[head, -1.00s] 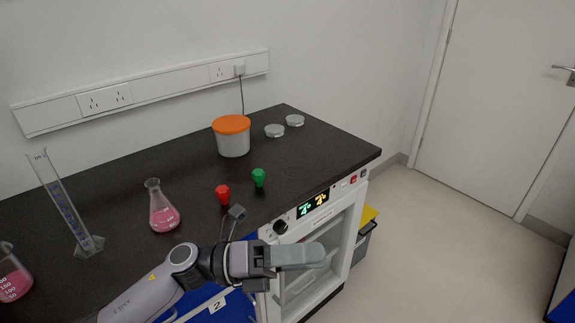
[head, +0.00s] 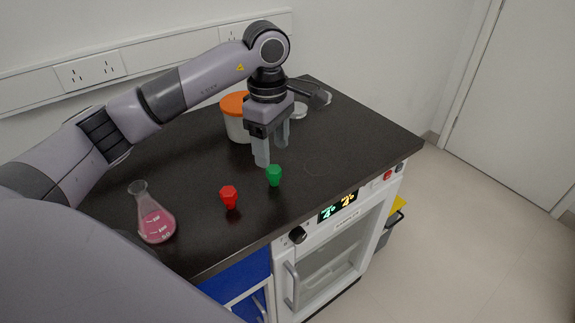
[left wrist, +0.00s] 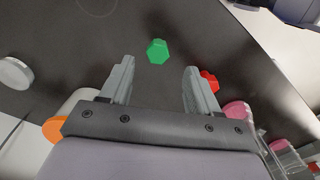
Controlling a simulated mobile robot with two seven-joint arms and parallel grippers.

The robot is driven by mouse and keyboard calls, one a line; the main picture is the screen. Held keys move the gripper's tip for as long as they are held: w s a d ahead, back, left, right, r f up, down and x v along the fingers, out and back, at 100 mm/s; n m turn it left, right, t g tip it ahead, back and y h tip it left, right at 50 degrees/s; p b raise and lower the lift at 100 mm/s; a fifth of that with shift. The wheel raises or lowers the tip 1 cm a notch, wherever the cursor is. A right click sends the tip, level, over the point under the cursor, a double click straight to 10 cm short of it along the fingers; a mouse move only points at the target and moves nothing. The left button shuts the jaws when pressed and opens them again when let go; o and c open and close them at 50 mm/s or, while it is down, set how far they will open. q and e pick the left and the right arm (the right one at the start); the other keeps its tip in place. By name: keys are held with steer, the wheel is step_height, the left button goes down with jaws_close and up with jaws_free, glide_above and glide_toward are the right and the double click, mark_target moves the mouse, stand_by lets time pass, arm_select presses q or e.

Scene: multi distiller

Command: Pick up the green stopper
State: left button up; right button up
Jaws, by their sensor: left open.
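The green stopper (head: 274,175) stands on the dark bench top, right of the red stopper (head: 229,197). My left gripper (head: 272,155) points down just behind the green stopper, open and empty, in front of the orange-lidded tub. In the left wrist view the green stopper (left wrist: 157,51) lies ahead of the gap between the two fingertips (left wrist: 158,75), apart from both. The red stopper (left wrist: 209,80) is partly hidden behind the right finger there. My right gripper does not show.
The tub with the orange lid (head: 236,104) stands behind my gripper. A flask of pink liquid (head: 155,221) stands at the left. Round clear dishes (head: 299,111) lie at the back. The bench's right side is clear up to its edge.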

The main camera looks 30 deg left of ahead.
mark_target(273, 168)
arm_select(q)
steer(key=shift+w+a+f, duration=0.1)
steer(key=shift+a, duration=0.1)
step_height(273, 168, down, 7)
steer(key=shift+d+r+p, duration=0.1)
steer(key=shift+r+p, duration=0.05)
steer(key=shift+p, duration=0.45)
steer(key=c, duration=1.1)
